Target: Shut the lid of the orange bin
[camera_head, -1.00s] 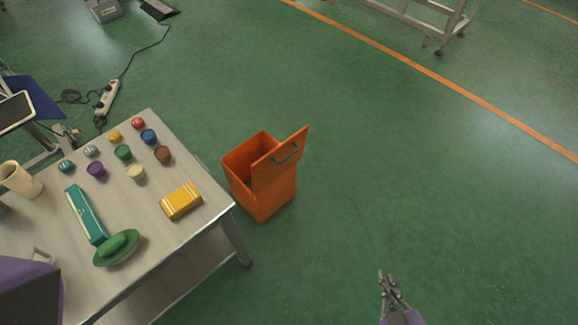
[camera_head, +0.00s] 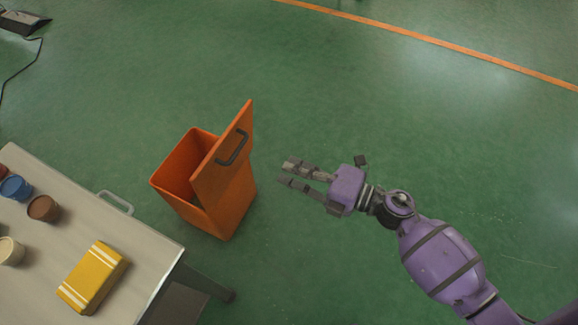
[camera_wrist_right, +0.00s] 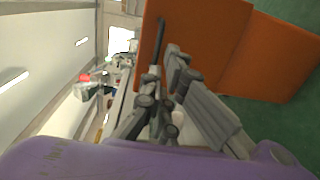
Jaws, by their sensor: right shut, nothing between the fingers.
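The orange bin (camera_head: 222,205) stands on the floor beside the table, and its inside shows at the upper left. Its lid (camera_head: 212,183) is open, raised steeply on the right side of the opening, with a dark handle (camera_head: 233,147) on its outer face. My right gripper (camera_head: 284,173) is shut and empty, to the right of the lid and apart from it in the head view. In the right wrist view the lid (camera_wrist_right: 205,40) and its handle (camera_wrist_right: 154,65) are close beyond the fingers, which partly hide them. My left gripper is not in view.
The table (camera_head: 85,195) is at the lower left, its corner close to the bin. It bears a yellow box (camera_head: 92,278) and several small round containers. Green floor (camera_head: 380,100) is clear behind and to the right of the bin.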

